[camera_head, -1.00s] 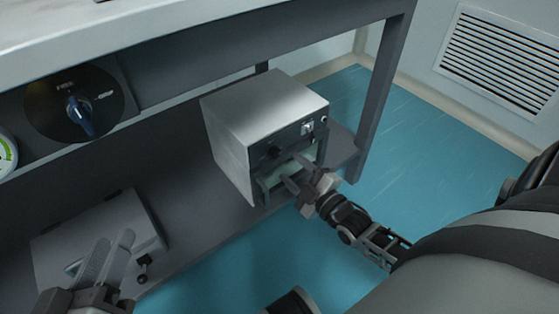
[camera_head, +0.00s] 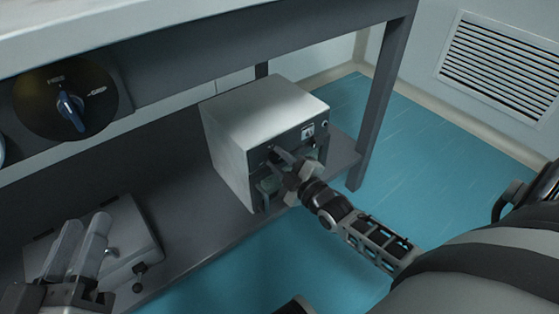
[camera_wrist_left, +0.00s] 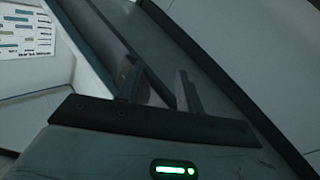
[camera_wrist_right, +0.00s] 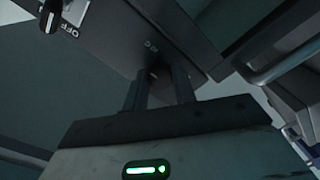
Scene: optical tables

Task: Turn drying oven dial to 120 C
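The drying oven (camera_head: 232,150) is a grey box on the lower shelf, with its front panel facing right and towards me. Its small dark dial (camera_head: 271,157) is at the left of the panel, partly hidden by my right gripper. My right gripper (camera_head: 274,166) has its fingertips at the panel, around or just before the dial. Its fingers show apart in the right wrist view (camera_wrist_right: 160,85), with a dark shape between the tips; contact is unclear. The dial's scale cannot be read. My left gripper (camera_head: 80,245) is open and empty at the lower left.
A grey flat box (camera_head: 130,240) with a small black knob lies on the shelf beside my left gripper. A table leg (camera_head: 380,110) stands right of the oven.

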